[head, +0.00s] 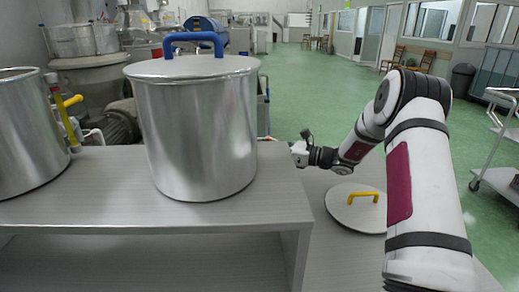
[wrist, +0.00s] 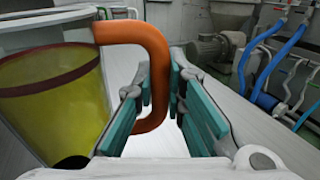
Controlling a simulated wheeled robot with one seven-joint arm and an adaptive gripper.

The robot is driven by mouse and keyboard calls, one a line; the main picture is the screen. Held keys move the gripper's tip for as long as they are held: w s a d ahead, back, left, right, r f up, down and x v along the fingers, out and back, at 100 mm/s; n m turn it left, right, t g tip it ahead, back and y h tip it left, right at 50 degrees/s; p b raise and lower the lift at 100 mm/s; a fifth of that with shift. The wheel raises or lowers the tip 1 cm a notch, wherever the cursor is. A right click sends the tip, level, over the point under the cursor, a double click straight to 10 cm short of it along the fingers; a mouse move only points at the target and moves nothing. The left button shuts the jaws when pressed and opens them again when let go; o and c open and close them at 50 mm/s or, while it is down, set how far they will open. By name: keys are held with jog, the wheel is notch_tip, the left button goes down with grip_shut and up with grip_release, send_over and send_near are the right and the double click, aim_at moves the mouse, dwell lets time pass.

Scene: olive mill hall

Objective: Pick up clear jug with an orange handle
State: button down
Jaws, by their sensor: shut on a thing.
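The clear jug (wrist: 60,105) fills the left of the wrist view, with yellow inside it and a dark red band near its top. Its orange handle (wrist: 130,32) arches to the right and runs down between my fingers. My gripper (wrist: 162,85) is shut on the handle, with teal pads on both sides. In the head view my arm reaches behind the big pot, and the jug and my fingertips are hidden there. I cannot tell whether the jug's base touches a surface.
A large metal pot (head: 196,130) with a blue-handled lid stands on the grey shelf unit (head: 100,210), close left of my wrist. Another metal pot (head: 25,140) is at far left. A lid with a yellow handle (head: 350,208) lies under my arm. Green floor is open behind.

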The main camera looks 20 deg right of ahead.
jog(key=shift+s+d, duration=0.2)
jog(key=shift+d, duration=0.5)
jog(key=shift+s+d, duration=0.25)
jog(key=shift+d, duration=0.45)
jog(key=shift+s+d, duration=0.2)
jog(key=shift+d, duration=0.5)
jog(key=shift+d+r, duration=0.1)
jog(key=shift+d, duration=0.05)
